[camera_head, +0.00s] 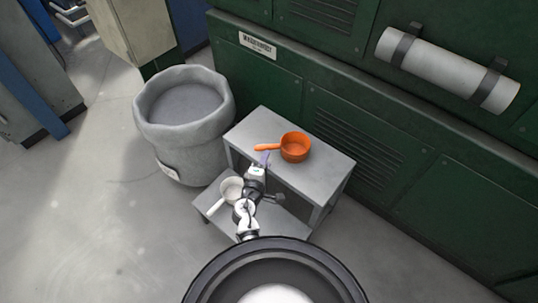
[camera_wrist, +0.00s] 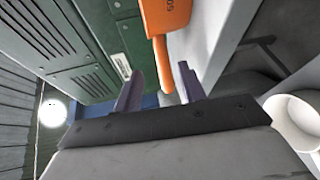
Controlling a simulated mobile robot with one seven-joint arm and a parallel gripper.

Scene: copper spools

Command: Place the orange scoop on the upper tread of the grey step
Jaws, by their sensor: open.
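The orange scoop (camera_head: 294,147) sits upright on the upper tread (camera_head: 325,165) of the grey step, its handle pointing left. My gripper (camera_head: 264,160) is at the near left edge of that tread, close to the handle. In the wrist view the scoop (camera_wrist: 165,15) is ahead, and its handle end shows between the two open purple fingers of my gripper (camera_wrist: 160,87). The fingers look apart from the handle, though the exact gap is hard to tell. My wrist hides part of the step's front.
A white scoop (camera_head: 231,188) lies on the lower tread (camera_head: 286,222), left of my arm; it also shows in the wrist view (camera_wrist: 292,118). A large grey bin (camera_head: 185,140) stands close left of the step. Green cabinets (camera_head: 400,150) stand behind. The floor at left is clear.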

